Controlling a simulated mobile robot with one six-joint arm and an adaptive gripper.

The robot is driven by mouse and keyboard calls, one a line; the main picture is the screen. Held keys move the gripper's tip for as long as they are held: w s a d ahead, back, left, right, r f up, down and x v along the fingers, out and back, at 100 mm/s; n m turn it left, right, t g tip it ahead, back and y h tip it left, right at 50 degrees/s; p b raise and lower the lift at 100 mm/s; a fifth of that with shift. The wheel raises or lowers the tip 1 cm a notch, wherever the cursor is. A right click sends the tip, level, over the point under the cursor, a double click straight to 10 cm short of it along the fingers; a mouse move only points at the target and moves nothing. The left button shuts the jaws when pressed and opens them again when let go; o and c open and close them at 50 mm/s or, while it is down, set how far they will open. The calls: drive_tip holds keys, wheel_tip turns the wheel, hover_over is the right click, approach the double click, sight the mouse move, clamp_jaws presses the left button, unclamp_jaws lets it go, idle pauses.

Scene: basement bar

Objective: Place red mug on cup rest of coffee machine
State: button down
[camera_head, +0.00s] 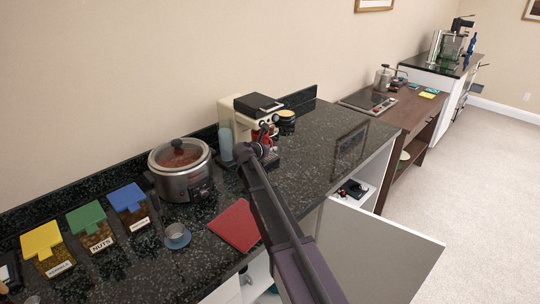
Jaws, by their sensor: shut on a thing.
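The cream and black coffee machine (239,116) stands against the wall on the dark counter. Its black base (276,161) shows to the right of my arm. The red mug (263,135) shows as a small red patch at the front of the machine, largely hidden. My gripper (266,146) is at the machine's front, shut on the mug. My arm reaches up from the bottom of the picture and covers most of the fingers. The cup rest is hidden, so I cannot tell whether the mug touches it.
A steel slow cooker (182,170) stands left of the machine. A blue cup (177,236), a red cloth or board (236,225) and several lidded food boxes (130,205) lie nearer. The counter's right part is clear. A cabinet door (375,250) hangs open.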

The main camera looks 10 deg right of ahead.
drive_tip(key=shift+w+f+b, duration=0.35)
drive_tip(key=shift+f+b, duration=0.55)
drive_tip(key=shift+b, duration=0.05)
drive_tip(key=shift+w+f+b, duration=0.35)
drive_tip(key=shift+f+b, duration=0.55)
drive_tip(key=shift+f, duration=0.25)
drive_tip(key=c, duration=0.7)
unclamp_jaws()
drive_tip(key=shift+r, duration=0.25)
